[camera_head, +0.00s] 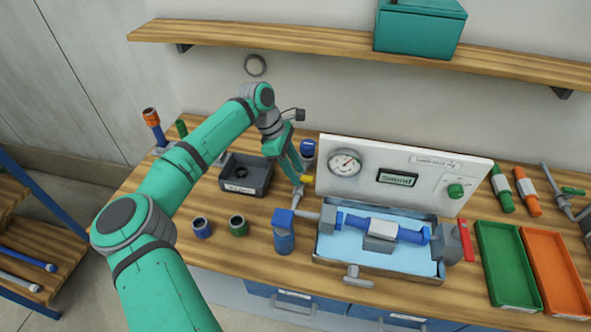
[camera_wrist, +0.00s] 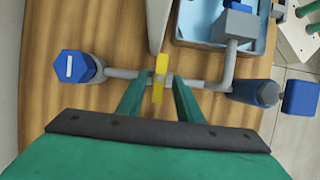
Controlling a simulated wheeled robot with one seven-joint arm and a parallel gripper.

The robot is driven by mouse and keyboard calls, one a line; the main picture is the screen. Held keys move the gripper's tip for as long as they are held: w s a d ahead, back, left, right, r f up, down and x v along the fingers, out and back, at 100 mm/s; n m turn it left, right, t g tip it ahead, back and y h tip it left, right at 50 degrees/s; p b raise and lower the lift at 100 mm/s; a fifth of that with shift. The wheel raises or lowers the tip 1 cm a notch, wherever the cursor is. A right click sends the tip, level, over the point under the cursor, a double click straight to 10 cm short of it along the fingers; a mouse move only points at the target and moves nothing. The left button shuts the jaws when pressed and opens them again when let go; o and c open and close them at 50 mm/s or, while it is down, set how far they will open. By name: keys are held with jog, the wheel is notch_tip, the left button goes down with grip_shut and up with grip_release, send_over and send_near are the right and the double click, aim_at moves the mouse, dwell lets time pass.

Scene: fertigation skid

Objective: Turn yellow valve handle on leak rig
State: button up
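The yellow valve handle (camera_wrist: 160,80) sits on a grey pipe (camera_wrist: 207,84) of the leak rig. In the wrist view it runs up and down the picture, across the pipe. In the head view a bit of the handle (camera_head: 306,179) shows at the left end of the white panel. My gripper (camera_wrist: 159,80) is open, with one green finger on each side of the handle. A gap shows between each finger and the handle. The rig's white panel (camera_head: 395,200) carries a round gauge (camera_head: 345,163) and a display reading "Sound" (camera_head: 397,179).
A blue-capped cylinder (camera_head: 284,237) stands in front of the pipe. A blue tray (camera_head: 335,258) holds blue pipework. A black bin (camera_head: 233,187) and two small cups (camera_head: 202,228) lie left. Green (camera_head: 490,265) and orange (camera_head: 541,262) trays lie right. A shelf (camera_head: 300,42) runs above.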

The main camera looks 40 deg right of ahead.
grip_shut()
jog(key=shift+n, duration=0.3)
jog(key=n, duration=0.2)
jog(key=n+t+h, duration=0.1)
jog(key=shift+s+a+n, duration=0.2)
jog(key=shift+n, duration=0.2)
jog(key=n+t, duration=0.1)
jog(key=n, duration=0.1)
jog(key=shift+s+r+n, duration=0.1)
jog(key=shift+s+n, duration=0.05)
jog(key=shift+n, duration=0.25)
jog(key=n+t, duration=0.1)
jog(key=n, duration=0.2)
jog(key=n+t, duration=0.1)
jog(key=n, duration=0.1)
jog(key=shift+s+t, duration=0.25)
jog(key=shift+t, duration=0.05)
jog(key=n, duration=0.2)
jog(key=n+t, duration=0.1)
jog(key=n, duration=0.2)
jog(key=shift+s+d+t, duration=0.1)
jog(key=shift+s+t, duration=0.1)
jog(key=shift+t, duration=0.1)
jog(key=shift+n+y, duration=0.3)
jog(key=shift+n, duration=0.2)
